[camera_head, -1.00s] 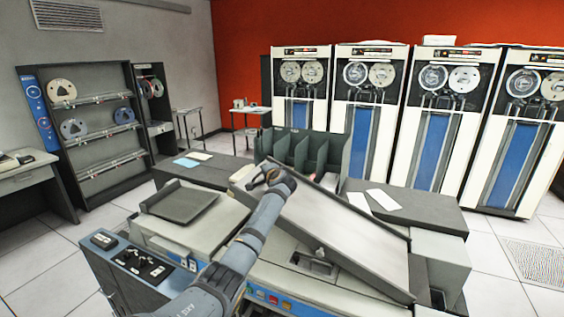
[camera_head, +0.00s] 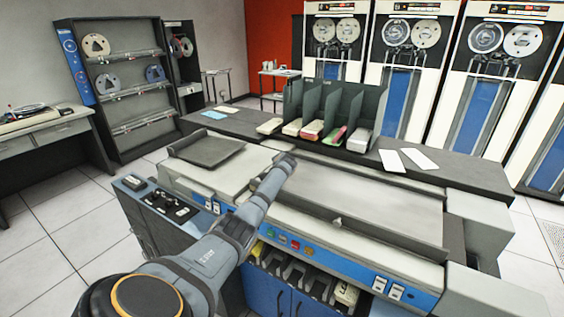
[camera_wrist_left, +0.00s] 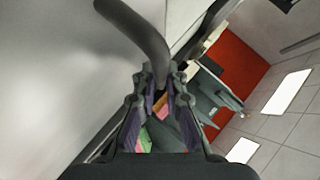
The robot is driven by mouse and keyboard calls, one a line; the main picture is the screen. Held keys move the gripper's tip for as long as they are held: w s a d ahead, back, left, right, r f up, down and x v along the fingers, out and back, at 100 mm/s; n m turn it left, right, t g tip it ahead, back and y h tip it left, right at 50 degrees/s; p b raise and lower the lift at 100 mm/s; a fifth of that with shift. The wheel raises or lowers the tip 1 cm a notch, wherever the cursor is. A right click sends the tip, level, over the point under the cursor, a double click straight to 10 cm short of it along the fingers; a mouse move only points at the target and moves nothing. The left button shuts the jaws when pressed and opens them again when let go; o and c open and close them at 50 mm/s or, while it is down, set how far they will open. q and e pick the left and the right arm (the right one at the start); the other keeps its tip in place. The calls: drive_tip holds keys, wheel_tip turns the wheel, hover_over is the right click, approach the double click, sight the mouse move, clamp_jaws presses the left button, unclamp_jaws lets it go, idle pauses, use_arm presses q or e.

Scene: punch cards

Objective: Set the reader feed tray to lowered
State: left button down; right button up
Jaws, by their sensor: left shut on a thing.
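The reader feed tray (camera_head: 365,203) is a wide grey panel on the card machine. It lies flat or nearly flat along the machine's top; a small remaining tilt is hard to judge. My left gripper (camera_head: 285,160) is at the tray's left end, with the fingertips hidden from the head camera. In the left wrist view my left gripper (camera_wrist_left: 160,90) is shut on a dark curved handle (camera_wrist_left: 146,35), with the pale tray surface (camera_wrist_left: 60,80) beside it. My right gripper is not in view.
A dark card rack (camera_head: 330,110) with several coloured card stacks stands behind the tray. A smaller dark tray (camera_head: 205,150) is on the machine's left. Switches (camera_head: 165,203) sit on the left console. Loose white cards (camera_head: 420,159) lie on the back counter.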

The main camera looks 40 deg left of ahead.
use_arm(q)
drive_tip(key=shift+s+a+f, duration=0.1)
drive_tip(key=shift+s+f, duration=0.25)
drive_tip(key=shift+f, duration=0.35)
drive_tip(key=c, duration=1.8)
unclamp_jaws()
drive_tip(key=shift+c, duration=0.2)
drive_tip(key=shift+o, duration=0.8)
drive_tip(key=shift+a+f, duration=0.2)
drive_tip(key=shift+a, duration=0.1)
drive_tip(key=shift+w+d, duration=0.1)
drive_tip(key=shift+w, duration=0.05)
drive_tip(key=shift+s+d+r, duration=0.25)
drive_tip(key=shift+d+r, duration=0.05)
drive_tip(key=shift+r, duration=0.1)
drive_tip(key=v, duration=1.1)
drive_tip(key=shift+r, duration=0.1)
